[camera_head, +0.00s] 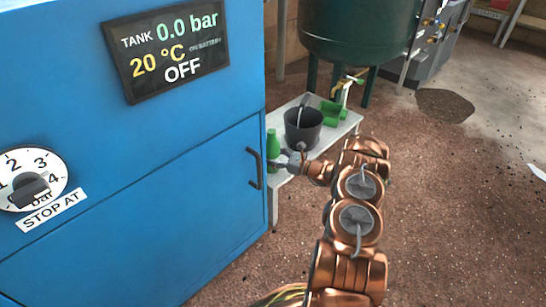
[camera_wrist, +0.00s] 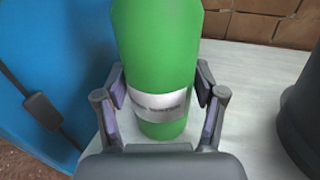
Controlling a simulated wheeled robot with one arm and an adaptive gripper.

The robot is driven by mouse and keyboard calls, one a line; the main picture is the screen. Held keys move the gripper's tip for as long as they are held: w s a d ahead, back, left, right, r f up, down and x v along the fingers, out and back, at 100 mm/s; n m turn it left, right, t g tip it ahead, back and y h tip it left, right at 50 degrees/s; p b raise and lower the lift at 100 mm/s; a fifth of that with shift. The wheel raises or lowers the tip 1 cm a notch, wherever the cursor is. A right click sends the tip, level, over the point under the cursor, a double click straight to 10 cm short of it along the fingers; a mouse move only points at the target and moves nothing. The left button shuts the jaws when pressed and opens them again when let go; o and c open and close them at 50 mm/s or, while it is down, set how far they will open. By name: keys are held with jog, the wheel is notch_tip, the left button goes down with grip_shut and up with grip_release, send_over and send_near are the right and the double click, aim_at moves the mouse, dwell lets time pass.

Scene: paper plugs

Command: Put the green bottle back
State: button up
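The green bottle (camera_head: 271,143) is upright at the left end of the white table (camera_head: 342,130), close beside the blue cabinet. In the wrist view the bottle (camera_wrist: 158,55) shows large, with a pale label band round it. In the head view my gripper (camera_head: 283,163) reaches the bottle from the right. I cannot tell whether the bottle's base touches the table.
A dark bucket (camera_head: 303,131) stands right of the bottle, and its side also shows in the wrist view (camera_wrist: 304,115). Green items (camera_head: 333,112) lie behind it. The blue cabinet (camera_head: 150,200) with a dark handle (camera_head: 255,168) closes off the left. A green tank (camera_head: 355,35) stands behind.

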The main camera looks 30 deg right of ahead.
jog(key=shift+o, duration=1.2)
jog(key=shift+r, duration=0.1)
jog(key=shift+s+d+r, duration=0.1)
jog(key=shift+s, duration=0.05)
jog(key=p+v, duration=0.3)
jog(key=v, duration=0.8)
jog(key=shift+s+d, duration=0.2)
jog(key=shift+s, duration=0.15)
